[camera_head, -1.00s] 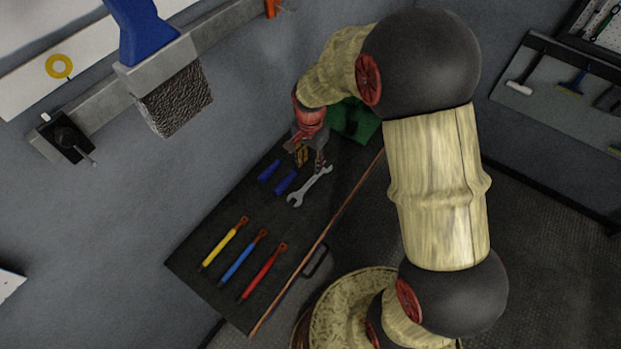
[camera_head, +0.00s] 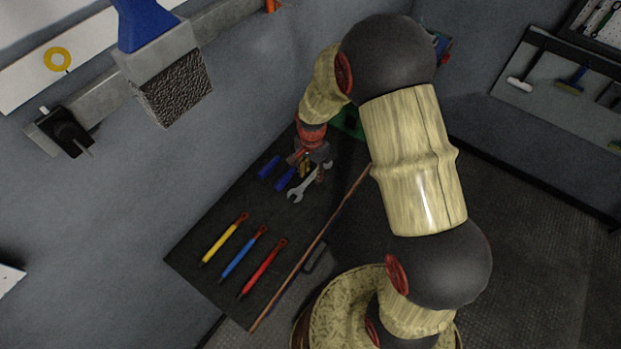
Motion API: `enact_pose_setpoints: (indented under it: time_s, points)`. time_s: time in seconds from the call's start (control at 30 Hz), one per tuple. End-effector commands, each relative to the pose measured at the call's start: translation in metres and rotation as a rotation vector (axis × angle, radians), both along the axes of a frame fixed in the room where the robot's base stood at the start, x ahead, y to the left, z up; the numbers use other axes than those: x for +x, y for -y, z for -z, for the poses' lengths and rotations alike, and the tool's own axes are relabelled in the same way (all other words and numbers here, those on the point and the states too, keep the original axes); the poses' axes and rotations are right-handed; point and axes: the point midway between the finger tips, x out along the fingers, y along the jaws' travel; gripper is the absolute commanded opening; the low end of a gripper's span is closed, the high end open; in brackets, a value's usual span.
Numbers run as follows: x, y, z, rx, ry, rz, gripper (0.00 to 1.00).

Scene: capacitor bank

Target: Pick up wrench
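A silver open-ended wrench (camera_head: 298,194) lies on the dark tabletop (camera_head: 215,286), slanting up to the right. Its near open jaw shows clearly, while its far part is partly covered by my gripper. My gripper (camera_head: 312,174) is above the far half of the wrench, pointing down. Its fingers look apart, one on each side of the wrench's shaft. I cannot tell whether they touch it.
Blue-handled pliers (camera_head: 285,180) lie just left of the wrench, close to my gripper. Yellow (camera_head: 225,240), blue (camera_head: 243,255) and red (camera_head: 262,269) screwdrivers lie nearer the front. A green object (camera_head: 348,122) stands at the back. The wall borders the table's left side.

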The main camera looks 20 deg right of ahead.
Motion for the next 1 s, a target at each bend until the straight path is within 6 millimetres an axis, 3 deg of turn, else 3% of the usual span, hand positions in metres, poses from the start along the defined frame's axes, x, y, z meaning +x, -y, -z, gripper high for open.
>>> enact_pose_setpoints:
  time_s: [0.63, 1.0]
  points:
    - [-0.0001, 0.0000, -0.0003, 0.000, 0.000, 0.000, 0.01]
    - [0.0001, 0.0000, -0.0006, 0.000, 0.000, 0.000, 0.00]
